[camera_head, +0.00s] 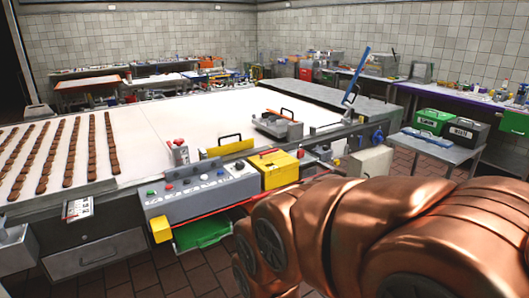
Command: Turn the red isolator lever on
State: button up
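A yellow box (280,171) is mounted at the front edge of the conveyor machine, right of the grey control panel (203,193). A small red bar (268,151) shows at the top of this box and looks like the isolator lever. It is too small to tell which position it is in. My copper arm fills the lower right, in front of the machine's right part. My gripper is not visible. The red bar is not covered by the arm.
Rows of brown biscuits (71,152) lie on the white belt (180,120) at left. A long red rod (222,207) runs along the machine front, above a green crate (203,232). A grey box (372,161) stands right of the machine. A side table (433,150) holds cases.

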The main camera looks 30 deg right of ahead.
aim_at(269, 151)
jog(key=z, duration=0.25)
jog(key=i, duration=0.5)
jog(key=z, duration=0.5)
jog(key=i, duration=1.25)
jog(key=u, duration=0.3)
